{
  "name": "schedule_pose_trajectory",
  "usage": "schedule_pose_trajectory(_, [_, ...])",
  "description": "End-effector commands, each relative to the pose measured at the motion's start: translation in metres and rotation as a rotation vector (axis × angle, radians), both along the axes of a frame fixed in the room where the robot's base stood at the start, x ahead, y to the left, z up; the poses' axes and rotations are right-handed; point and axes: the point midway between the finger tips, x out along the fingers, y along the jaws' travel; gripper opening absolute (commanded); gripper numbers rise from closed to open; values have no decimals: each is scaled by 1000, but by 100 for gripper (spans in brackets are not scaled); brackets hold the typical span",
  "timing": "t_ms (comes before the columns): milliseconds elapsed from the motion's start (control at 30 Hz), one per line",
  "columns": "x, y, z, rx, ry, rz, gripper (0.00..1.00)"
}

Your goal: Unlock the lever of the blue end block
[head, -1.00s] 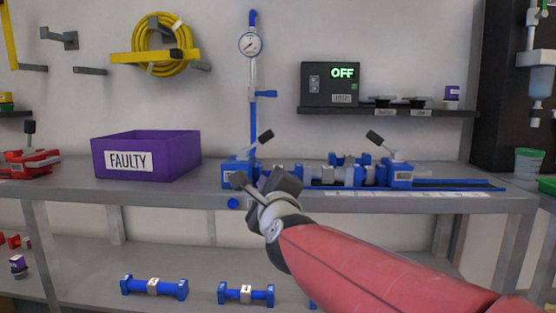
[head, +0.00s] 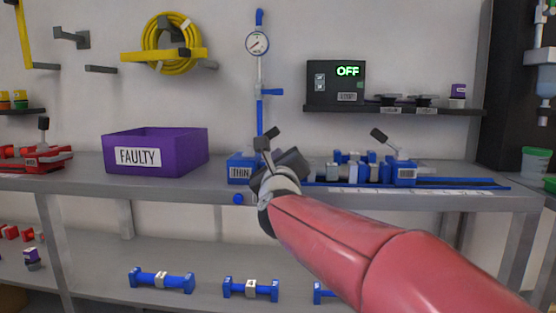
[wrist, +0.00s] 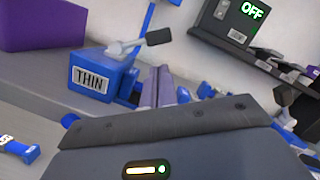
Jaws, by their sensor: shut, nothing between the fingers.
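The blue end block with the THIN label (head: 240,171) stands at the left end of the blue rail on the bench. Its lever (head: 272,132) has a black tip and slants up to the right. In the wrist view the block (wrist: 98,76) shows at upper left, with the grey lever arm and black handle (wrist: 159,37) above it. My gripper (head: 266,150) is shut and empty, in front of the block's right side and just below the lever tip in the head view. Contact with the lever cannot be told. A second blue end block (head: 402,175) stands further right, its lever slanting up-left.
A purple FAULTY bin (head: 180,160) stands left of the block. A blue pipe with a gauge (head: 257,43) rises behind it. Grey and blue parts (head: 350,170) fill the rail between the blocks. A control box (head: 335,83) reads OFF.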

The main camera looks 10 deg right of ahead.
Motion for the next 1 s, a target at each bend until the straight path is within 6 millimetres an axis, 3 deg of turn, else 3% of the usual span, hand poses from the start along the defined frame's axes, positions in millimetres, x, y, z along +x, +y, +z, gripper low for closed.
schedule_pose_trajectory(200, [38, -6, 8, -2, 1, 0, 0])
schedule_pose_trajectory(400, [54, -9, 11, -2, 1, 0, 0])
schedule_pose_trajectory(1000, [56, -9, 14, -28, 9, 1, 0])
